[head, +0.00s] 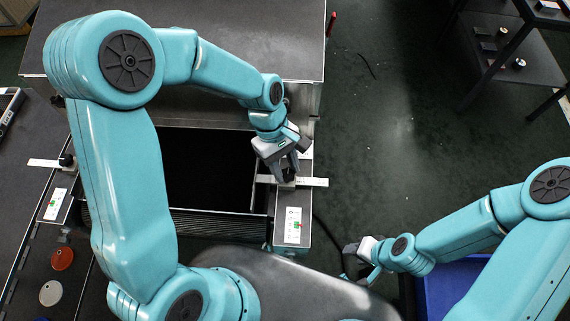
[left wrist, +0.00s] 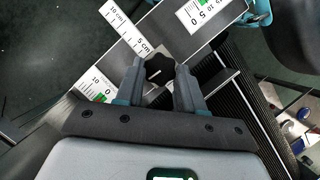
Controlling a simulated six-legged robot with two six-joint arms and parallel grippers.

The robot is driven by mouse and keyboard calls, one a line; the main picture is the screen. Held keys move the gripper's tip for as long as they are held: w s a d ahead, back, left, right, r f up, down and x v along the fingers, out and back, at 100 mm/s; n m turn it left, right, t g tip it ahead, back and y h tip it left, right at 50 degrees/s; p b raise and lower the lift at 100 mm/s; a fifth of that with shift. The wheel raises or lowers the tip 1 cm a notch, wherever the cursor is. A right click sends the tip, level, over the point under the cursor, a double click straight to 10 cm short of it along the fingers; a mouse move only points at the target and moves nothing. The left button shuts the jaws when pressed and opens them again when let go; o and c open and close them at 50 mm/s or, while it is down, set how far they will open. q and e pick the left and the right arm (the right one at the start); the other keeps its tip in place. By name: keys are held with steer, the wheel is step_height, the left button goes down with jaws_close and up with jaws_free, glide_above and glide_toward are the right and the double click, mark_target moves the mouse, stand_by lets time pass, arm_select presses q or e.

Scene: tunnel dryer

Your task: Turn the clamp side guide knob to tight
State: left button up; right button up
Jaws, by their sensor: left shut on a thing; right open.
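The clamp side guide knob is dark and lobed, and in the left wrist view the knob (left wrist: 160,68) sits between the two fingers of my left gripper (left wrist: 157,88). In the head view my left gripper (head: 287,172) reaches down to the right-hand rail, shut on the knob and mostly covering it. A white scale strip (head: 313,182) marked in cm runs across the rail beside the knob. A white label (head: 293,226) with red and green marks lies on the rail nearer to me. My right gripper (head: 357,258) is open and empty, low over the floor on the right.
A second dark knob (head: 67,160) with its own scale strip (head: 43,163) is on the left rail. A dark opening (head: 205,165) lies between the rails. A blue bin (head: 445,285) is beneath my right arm, and a shelf (head: 510,62) stands at upper right.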

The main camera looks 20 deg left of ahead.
arm_select(q)
steer(key=m+y, duration=0.1)
steer(key=m, duration=0.2)
steer(key=shift+w+d+r+g, duration=0.1)
steer(key=shift+w+g, duration=0.05)
steer(key=shift+g, duration=0.25)
steer(key=m, duration=0.2)
steer(key=m+y, duration=0.1)
steer(key=m, duration=0.2)
steer(key=shift+w+d+g+y, duration=0.1)
steer(key=shift+d+g+y, duration=0.1)
steer(key=shift+g+y, duration=0.15)
steer(key=m, duration=0.2)
steer(key=m+y, duration=0.1)
steer(key=m, duration=0.1)
steer(key=shift+d+y, duration=0.2)
steer(key=shift+y, duration=0.05)
steer(key=m, duration=0.2)
steer(key=m+y, duration=0.1)
steer(key=m, duration=0.1)
steer(key=shift+d+m+y, duration=0.15)
steer(key=shift+m+y, duration=0.15)
steer(key=shift+m, duration=0.3)
steer(key=o, duration=1)
steer(key=shift+o, duration=0.2)
